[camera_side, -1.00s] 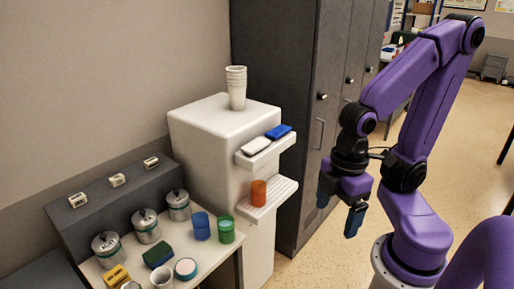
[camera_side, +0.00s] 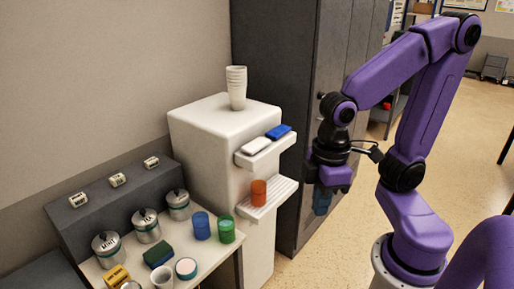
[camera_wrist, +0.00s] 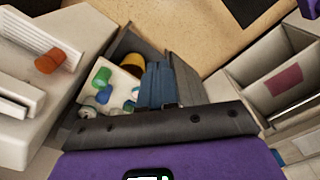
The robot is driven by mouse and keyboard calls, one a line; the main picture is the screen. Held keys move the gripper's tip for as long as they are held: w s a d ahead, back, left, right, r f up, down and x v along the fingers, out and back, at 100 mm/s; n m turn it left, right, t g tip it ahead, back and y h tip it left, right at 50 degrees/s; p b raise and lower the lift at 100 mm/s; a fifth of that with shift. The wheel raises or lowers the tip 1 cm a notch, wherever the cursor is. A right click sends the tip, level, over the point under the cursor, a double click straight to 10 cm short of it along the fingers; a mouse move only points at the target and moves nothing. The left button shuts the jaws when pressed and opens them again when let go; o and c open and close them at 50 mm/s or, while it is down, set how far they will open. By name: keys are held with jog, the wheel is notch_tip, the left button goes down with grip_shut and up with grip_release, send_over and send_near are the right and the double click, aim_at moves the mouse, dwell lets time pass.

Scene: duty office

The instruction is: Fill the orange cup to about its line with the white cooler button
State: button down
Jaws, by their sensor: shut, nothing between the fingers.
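The orange cup (camera_side: 258,192) stands upright on the ribbed drip ledge of the white cooler (camera_side: 207,137). Its line and its contents are too small to make out. The white button (camera_side: 256,146) and the blue button (camera_side: 279,132) are side by side on the shelf above the cup. My gripper (camera_side: 322,207) is shut and empty, hanging to the right of the cup and ledge, apart from both. In the wrist view my closed blue fingers (camera_wrist: 158,88) point away, with the orange cup (camera_wrist: 50,60) to their left.
A stack of white cups (camera_side: 236,88) stands on the cooler. The counter at lower left holds a blue cup (camera_side: 200,226), a green cup (camera_side: 225,229), several lidded jars and a sponge (camera_side: 158,254). Dark lockers (camera_side: 290,100) stand close behind my gripper.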

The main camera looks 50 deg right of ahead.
jog(key=w+r+m, duration=0.4)
jog(key=w+m, duration=0.3)
jog(key=w, duration=0.4)
notch_tip(320, 180, up, 6)
jog(key=m, duration=2.1)
send_over(257, 144)
jog(key=shift+f, duration=0.1)
notch_tip(257, 144, down, 14)
jog(key=shift+f, duration=0.1)
